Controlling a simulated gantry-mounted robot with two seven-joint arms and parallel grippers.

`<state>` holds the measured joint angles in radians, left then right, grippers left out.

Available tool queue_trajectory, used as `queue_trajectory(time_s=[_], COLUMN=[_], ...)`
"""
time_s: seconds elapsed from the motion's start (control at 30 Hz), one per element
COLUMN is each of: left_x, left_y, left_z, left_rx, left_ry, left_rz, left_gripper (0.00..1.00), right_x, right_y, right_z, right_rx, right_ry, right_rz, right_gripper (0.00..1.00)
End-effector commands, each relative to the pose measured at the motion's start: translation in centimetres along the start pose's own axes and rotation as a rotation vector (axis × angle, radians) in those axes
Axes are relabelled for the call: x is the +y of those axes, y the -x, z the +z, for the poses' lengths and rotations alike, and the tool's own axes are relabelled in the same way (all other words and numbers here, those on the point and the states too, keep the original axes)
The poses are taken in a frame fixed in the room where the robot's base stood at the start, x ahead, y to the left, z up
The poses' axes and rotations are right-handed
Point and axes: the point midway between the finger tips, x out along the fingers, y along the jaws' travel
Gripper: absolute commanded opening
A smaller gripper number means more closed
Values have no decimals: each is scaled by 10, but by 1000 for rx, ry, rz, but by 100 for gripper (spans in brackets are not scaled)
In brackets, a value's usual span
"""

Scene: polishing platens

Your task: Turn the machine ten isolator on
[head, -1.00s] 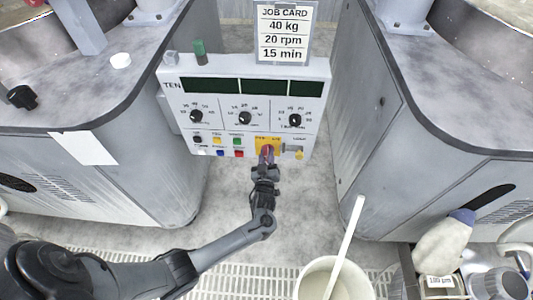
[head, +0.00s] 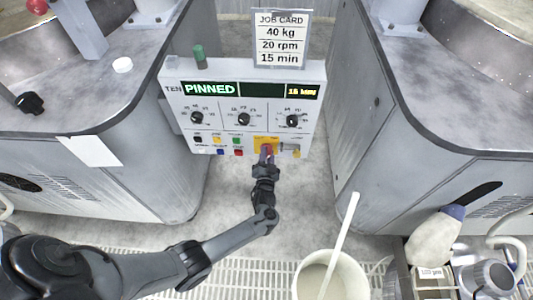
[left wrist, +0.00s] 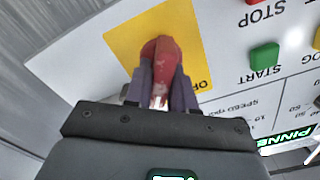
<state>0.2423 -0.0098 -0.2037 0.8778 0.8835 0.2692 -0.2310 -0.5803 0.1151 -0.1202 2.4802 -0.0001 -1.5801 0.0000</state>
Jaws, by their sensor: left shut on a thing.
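The machine ten control panel (head: 180,140) is a white box marked TEN, standing between two grey machines. Its isolator is a red handle on a yellow plate (head: 259,140) at the lower right of the panel. My left gripper (head: 266,155) is at the isolator, and its fingers are shut on the red handle. In the left wrist view the red handle (left wrist: 160,62) stands between my two purple-grey fingertips, against the yellow plate (left wrist: 118,42). The panel displays are lit: the left one (head: 209,90) reads PINNED, and the right one (head: 303,90) shows small yellow text. My right gripper is out of view.
Three black knobs and several coloured buttons sit on the panel near my gripper. A job card (head: 281,40) reads 40 kg, 20 rpm, 15 min.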

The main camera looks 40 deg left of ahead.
Motion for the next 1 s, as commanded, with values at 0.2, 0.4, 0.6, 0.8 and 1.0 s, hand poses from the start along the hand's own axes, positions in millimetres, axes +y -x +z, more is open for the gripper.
queue_trajectory(time_s=[0.2, 0.4, 0.6, 0.8, 1.0], left_x=[1, 1, 2, 2, 2], left_y=[0, 0, 0, 0, 0], left_z=[0, 1, 1, 1, 1], left_rx=[-2, -2, -2, -2, -2], left_ry=[-120, -180, -199, -201, -200], left_rz=[1, 1, 1, 1, 1], left_gripper=[0, 0, 0, 0, 35], right_x=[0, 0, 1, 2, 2], right_y=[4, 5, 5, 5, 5], right_z=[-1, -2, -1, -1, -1], right_rx=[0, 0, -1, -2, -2], right_ry=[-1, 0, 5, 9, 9], right_rz=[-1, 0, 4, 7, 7], right_gripper=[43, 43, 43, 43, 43])
